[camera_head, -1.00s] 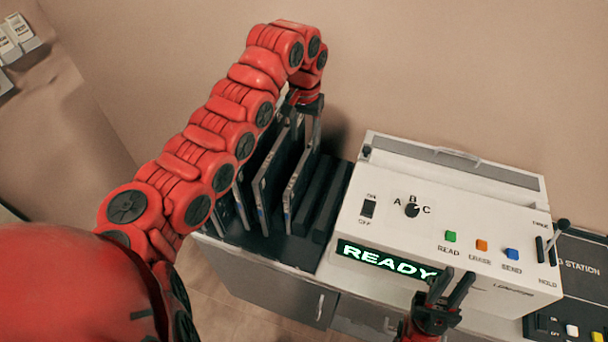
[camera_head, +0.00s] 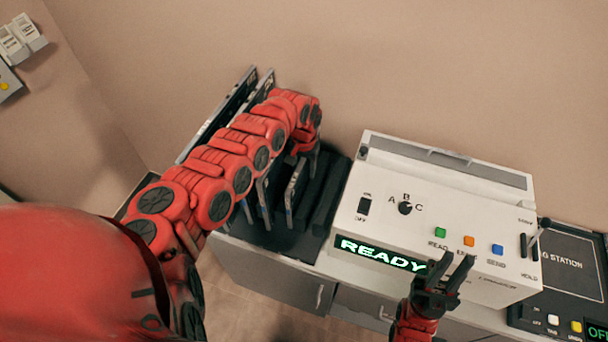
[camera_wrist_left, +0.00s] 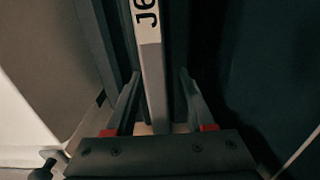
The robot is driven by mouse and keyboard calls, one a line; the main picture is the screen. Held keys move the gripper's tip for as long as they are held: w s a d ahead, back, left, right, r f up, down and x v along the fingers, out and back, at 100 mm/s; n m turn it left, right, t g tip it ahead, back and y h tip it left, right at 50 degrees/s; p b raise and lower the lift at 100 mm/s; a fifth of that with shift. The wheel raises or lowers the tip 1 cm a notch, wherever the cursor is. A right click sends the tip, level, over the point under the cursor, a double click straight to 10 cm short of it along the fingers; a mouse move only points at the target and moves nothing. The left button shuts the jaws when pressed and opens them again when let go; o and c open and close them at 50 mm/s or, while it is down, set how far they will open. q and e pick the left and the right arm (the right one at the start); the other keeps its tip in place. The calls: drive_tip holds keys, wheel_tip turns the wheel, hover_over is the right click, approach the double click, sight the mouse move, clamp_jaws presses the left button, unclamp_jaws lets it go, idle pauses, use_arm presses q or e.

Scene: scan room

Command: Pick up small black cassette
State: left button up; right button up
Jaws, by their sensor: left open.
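The small black cassette (camera_head: 296,189) stands upright in the black rack, its pale narrow edge facing me. My left gripper (camera_head: 306,160) is over its top, coming down from above. In the left wrist view, a cassette's grey edge (camera_wrist_left: 151,65) with a label reading "J6" runs between the fingers of my left gripper (camera_wrist_left: 157,92). The fingers are open, one on each side, with a visible gap. The cassette's far part is hidden by the arm. My right gripper (camera_head: 458,268) is open and empty in front of the white reader.
Taller cassettes (camera_head: 218,115) stand left of the small one, partly behind my left arm. The black rack (camera_head: 285,246) has empty slots on the right. The white reader (camera_head: 440,200) showing READY stands close to the right. A dark station panel (camera_head: 570,262) is beyond it.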

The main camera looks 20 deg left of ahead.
use_arm(q)
drive_tip(key=shift+f, duration=1.1)
clamp_jaws()
idle(0.6)
